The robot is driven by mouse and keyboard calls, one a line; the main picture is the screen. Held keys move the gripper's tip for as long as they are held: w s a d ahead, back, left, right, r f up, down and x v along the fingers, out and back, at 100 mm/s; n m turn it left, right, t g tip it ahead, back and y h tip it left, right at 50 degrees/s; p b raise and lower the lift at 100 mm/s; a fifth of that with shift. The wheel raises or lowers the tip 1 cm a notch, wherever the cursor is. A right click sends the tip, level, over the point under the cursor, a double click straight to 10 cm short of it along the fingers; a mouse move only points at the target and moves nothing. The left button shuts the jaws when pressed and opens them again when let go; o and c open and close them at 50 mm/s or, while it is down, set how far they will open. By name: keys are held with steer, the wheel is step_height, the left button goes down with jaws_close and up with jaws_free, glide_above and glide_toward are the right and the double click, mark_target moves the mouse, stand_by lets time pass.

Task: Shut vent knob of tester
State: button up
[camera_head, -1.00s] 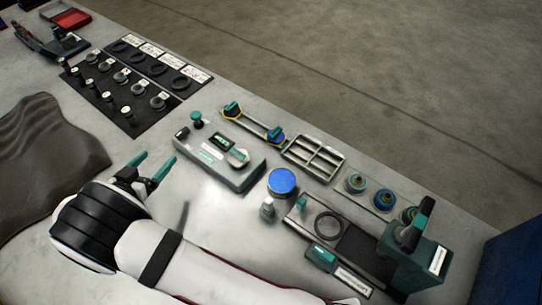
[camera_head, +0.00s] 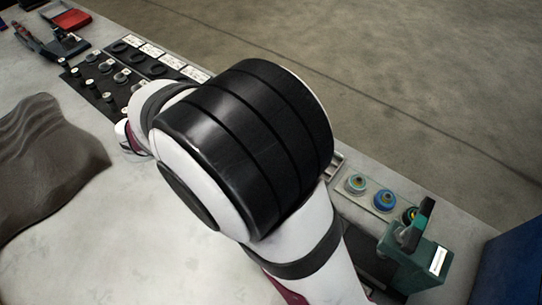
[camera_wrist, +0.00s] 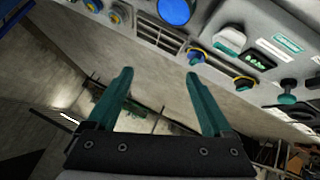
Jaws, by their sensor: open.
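The tester (camera_wrist: 280,22) is a grey box at the upper right of the wrist view, with a small lit display (camera_wrist: 258,60) and a teal label. A teal-and-white knob (camera_wrist: 230,38) sits on it beside the display. A black knob with a teal end (camera_wrist: 288,95) stands at its edge, farther right; I cannot tell which knob is the vent knob. My gripper (camera_wrist: 161,76) is open, its teal fingers apart with nothing between them, left of the tester in that view. In the head view my arm hides the tester and the gripper.
A slotted grey tray (camera_wrist: 160,38), a blue round cap (camera_wrist: 174,9) and a yellow-ringed tool (camera_wrist: 243,82) are near the gripper. A teal device (camera_head: 415,262) stands at the bench's right. A brown cloth (camera_head: 45,155) lies left; the bench front is clear.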

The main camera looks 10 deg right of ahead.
steer(key=s+d+r+g, duration=0.1)
steer(key=s+d+g, duration=0.1)
steer(key=s+d, duration=0.2)
steer(key=shift+d+r+y, duration=0.15)
steer(key=shift+d+y, duration=0.1)
steer(key=shift+y, duration=0.15)
